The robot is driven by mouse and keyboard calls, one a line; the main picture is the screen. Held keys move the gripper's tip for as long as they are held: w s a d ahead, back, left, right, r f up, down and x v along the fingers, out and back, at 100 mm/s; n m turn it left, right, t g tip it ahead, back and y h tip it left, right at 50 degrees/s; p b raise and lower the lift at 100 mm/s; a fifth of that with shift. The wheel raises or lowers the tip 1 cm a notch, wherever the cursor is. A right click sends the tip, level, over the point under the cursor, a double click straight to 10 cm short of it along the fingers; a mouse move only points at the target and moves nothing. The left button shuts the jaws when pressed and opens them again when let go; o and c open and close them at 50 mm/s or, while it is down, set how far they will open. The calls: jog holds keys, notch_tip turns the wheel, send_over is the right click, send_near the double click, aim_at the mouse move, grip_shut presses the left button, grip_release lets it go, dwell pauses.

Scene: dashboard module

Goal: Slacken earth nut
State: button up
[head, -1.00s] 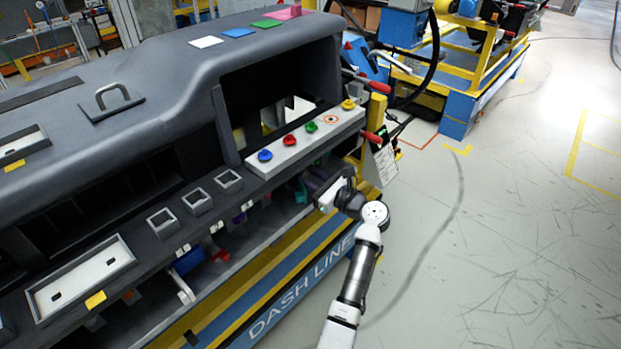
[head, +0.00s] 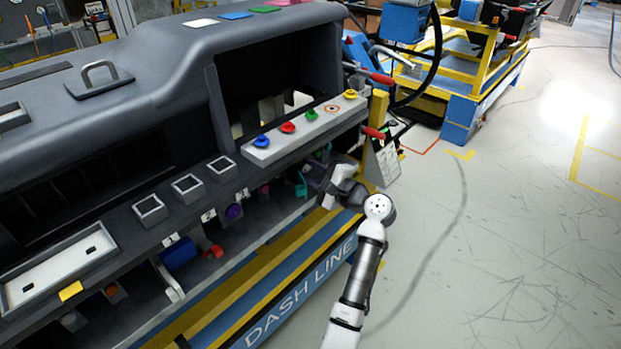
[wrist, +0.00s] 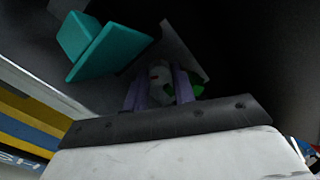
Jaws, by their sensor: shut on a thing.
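My gripper (wrist: 160,88) reaches into the dark space under the dashboard module. In the wrist view its two purple fingers stand close together on either side of a pale grey rounded piece with a small red mark, which I take to be the earth nut (wrist: 160,72). The fingers are shut on it. A bit of green (wrist: 198,90) shows just behind the right finger. In the head view my gripper (head: 318,176) is at the right end of the lower shelf. Its fingertips and the nut cannot be made out there.
A teal bracket (wrist: 108,50) sits close to the left of the fingers in the wrist view. Above my gripper is a pale panel (head: 305,133) with coloured buttons. A yellow post (head: 377,110) with red handles stands to the right. The floor at right is clear.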

jog(key=n+b, duration=0.2)
jog(key=n, duration=0.1)
jog(key=n+b, duration=0.1)
jog(key=b, duration=0.1)
jog(key=shift+f+n, duration=0.3)
jog(key=n+b, duration=1)
jog(key=shift+n+b, duration=0.3)
jog(key=shift+r+n+b, duration=0.15)
jog(key=shift+n+b, duration=1.1)
jog(key=shift+n, duration=0.25)
jog(key=o, duration=0.7)
jog(key=shift+r, duration=0.1)
